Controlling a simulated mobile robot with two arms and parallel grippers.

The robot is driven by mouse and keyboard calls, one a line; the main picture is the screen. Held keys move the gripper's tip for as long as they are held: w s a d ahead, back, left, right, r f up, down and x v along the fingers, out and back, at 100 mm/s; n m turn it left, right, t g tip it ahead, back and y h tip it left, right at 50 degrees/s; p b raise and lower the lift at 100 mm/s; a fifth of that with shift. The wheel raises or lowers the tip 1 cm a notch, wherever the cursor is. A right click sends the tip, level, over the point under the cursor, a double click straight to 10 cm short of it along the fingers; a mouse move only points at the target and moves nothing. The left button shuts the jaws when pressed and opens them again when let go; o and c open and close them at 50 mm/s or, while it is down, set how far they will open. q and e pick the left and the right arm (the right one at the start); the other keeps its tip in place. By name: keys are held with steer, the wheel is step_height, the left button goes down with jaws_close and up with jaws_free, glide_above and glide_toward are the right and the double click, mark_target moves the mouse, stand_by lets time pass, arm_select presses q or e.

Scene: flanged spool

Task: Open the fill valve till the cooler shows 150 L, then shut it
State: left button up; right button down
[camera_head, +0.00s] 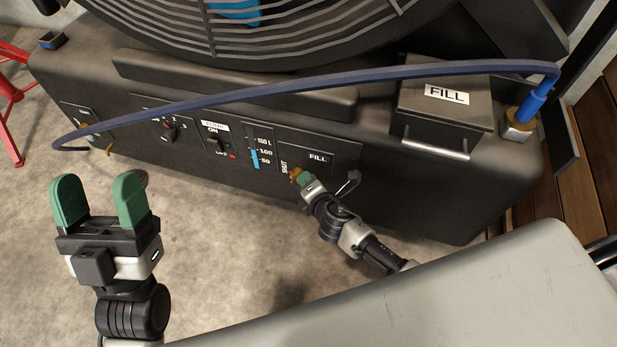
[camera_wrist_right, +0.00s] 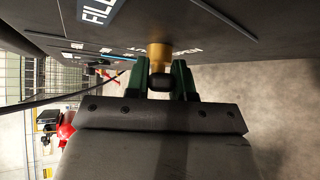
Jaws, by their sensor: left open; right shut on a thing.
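The dark cooler (camera_head: 200,95) has a level gauge (camera_head: 256,152) marked 50, 100 and 150 L. Its blue bar stands at about the 100 mark. The brass fill valve (camera_head: 295,173) sits below the FILL label, beside the word SHUT. My right gripper (camera_head: 305,181) is at this valve. In the right wrist view, the green fingers (camera_wrist_right: 162,82) are shut on its dark handle, below the brass stem (camera_wrist_right: 159,56). OPEN is printed behind it; the handle's exact turn is hard to tell. My left gripper (camera_head: 100,200) is open and empty, away from the panel.
A blue hose (camera_head: 300,82) arches across the cooler's front to a fitting at the right. A lidded box marked FILL (camera_head: 445,108) has a bar handle. A switch (camera_head: 219,145) and dial (camera_head: 170,132) sit left of the gauge. Floor before the cooler's left part is clear.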

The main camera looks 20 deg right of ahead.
steer(key=shift+a+r+n+p, duration=0.15)
steer(key=shift+r+n+p, duration=0.15)
steer(key=shift+p, duration=0.95)
arm_select(q)
steer(key=w+a+f+g+y+p, duration=0.15)
steer(key=w+f+g+y, duration=0.3)
steer(key=f+g, duration=0.8)
arm_select(e)
steer(key=shift+w+a+r+g+h+p, duration=0.1)
steer(key=shift+r+g+h+p, duration=0.05)
steer(key=shift+g+h+p, duration=0.3)
steer(key=shift+a+r+n+g+h+p, duration=0.1)
steer(key=shift+n+g+h+p, duration=0.25)
steer(key=shift+p, duration=0.65)
steer(key=shift+w+a+n+p, duration=0.15)
steer(key=shift+n+p, duration=0.1)
steer(key=shift+p, duration=0.65)
arm_select(q)
steer(key=s+a+f+n+g+y, duration=0.1)
steer(key=s+a+f+g+y, duration=0.2)
steer(key=s+f+g, duration=0.5)
steer(key=shift+s+a+g, duration=0.75)
steer(key=shift+s+g, duration=1.2)
steer(key=shift+s, duration=0.15)
arm_select(e)
steer(key=shift+g, duration=0.3)
steer(key=c, duration=1)
jaws_free()
steer(key=shift+o, duration=0.2)
